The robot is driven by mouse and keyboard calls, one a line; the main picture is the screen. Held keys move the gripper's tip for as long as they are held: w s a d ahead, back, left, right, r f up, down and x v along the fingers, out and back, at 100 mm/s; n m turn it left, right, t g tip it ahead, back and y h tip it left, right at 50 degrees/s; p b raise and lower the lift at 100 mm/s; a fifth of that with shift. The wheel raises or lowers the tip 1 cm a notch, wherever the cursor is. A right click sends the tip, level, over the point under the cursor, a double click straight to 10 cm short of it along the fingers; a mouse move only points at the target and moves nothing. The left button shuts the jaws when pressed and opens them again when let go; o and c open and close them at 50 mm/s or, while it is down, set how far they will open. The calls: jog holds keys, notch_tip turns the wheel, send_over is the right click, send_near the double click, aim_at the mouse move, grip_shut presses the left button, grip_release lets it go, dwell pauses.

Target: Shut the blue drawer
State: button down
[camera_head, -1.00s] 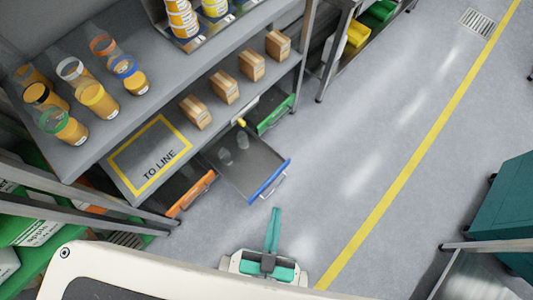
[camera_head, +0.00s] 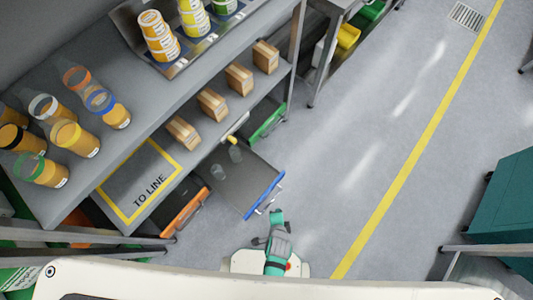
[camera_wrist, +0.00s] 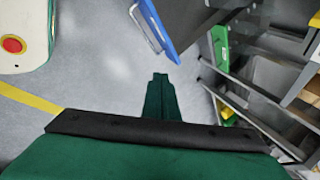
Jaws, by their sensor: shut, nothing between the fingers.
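The blue drawer (camera_head: 264,195) stands pulled out from under the lower shelf, its blue front with a metal handle facing the aisle. Two clear cups (camera_head: 227,163) are inside it, near its back. In the wrist view the blue front (camera_wrist: 160,30) is at the top centre, just beyond my fingers. My gripper (camera_head: 276,217) is just outside the drawer front, close to its lower end. The wrist view shows the green fingers (camera_wrist: 160,76) together and empty. Whether they touch the drawer is unclear; a small gap seems to show.
An orange drawer (camera_head: 185,211) is partly out on the left, and a green drawer (camera_head: 265,126) on the right. Several cardboard boxes (camera_head: 212,104) and jars (camera_head: 76,138) stand on the shelves. The aisle floor (camera_head: 350,150) is clear. A teal cabinet (camera_head: 505,210) is at the right.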

jog(key=w+a+f+m+g, duration=0.1)
jog(key=w+f+m, duration=0.2)
jog(key=f, duration=0.3)
jog(key=w+a+f+m+g+y, duration=0.1)
jog(key=w+a+f+m+g, duration=0.1)
jog(key=f, duration=0.5)
jog(key=w+a+f+m+g+y, duration=0.1)
jog(key=w+a+f+m+g, duration=0.1)
jog(key=w+f+m, duration=0.2)
jog(key=shift+a+f+m, duration=0.25)
jog(key=shift+f+m, duration=0.05)
jog(key=shift+f, duration=1.1)
